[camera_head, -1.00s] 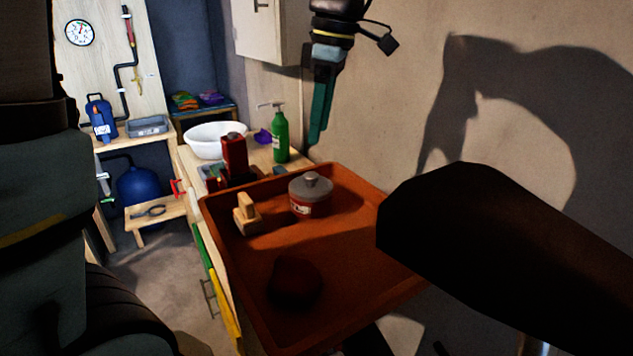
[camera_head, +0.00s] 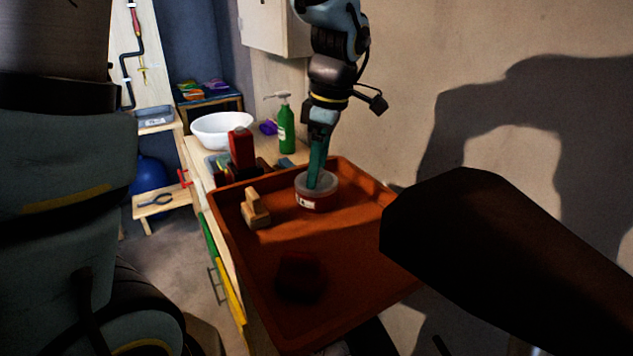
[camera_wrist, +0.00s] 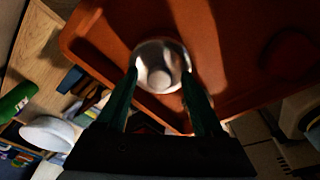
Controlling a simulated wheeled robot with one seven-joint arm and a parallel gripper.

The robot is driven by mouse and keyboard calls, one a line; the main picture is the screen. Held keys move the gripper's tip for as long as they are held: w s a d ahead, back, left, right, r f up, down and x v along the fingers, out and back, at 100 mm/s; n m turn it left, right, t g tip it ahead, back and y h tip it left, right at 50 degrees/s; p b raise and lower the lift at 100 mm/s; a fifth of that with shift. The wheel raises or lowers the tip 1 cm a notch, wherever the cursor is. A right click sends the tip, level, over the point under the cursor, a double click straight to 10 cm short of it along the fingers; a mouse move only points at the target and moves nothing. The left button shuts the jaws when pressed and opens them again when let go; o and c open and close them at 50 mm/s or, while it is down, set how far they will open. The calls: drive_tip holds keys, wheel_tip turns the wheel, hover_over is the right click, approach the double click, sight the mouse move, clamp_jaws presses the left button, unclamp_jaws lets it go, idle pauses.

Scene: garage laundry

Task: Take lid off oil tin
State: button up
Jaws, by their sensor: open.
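The oil tin (camera_head: 318,203) is a short, round red tin with a pale label, standing upright on the orange tray (camera_head: 262,287). Its grey metal lid (camera_head: 302,184) is on top, and my fingers hide the lid's knob in the head view. In the wrist view the lid (camera_wrist: 160,52) shows as a shiny disc with a round knob (camera_wrist: 160,77) in its middle. My gripper (camera_head: 316,185) points down over the lid. Its green fingers (camera_wrist: 160,80) are open, one on each side of the knob. I cannot tell whether they touch the lid.
A wooden block-like brush (camera_head: 256,213) stands left of the tin, and a dark red object (camera_head: 299,275) lies at the tray's front. Behind are a red item (camera_head: 242,150), a white basin (camera_head: 222,130) and a green pump bottle (camera_head: 286,130). The wall is close on the right.

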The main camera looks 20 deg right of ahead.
clamp_jaws()
idle(0.4)
drive_tip(key=shift+r, duration=0.1)
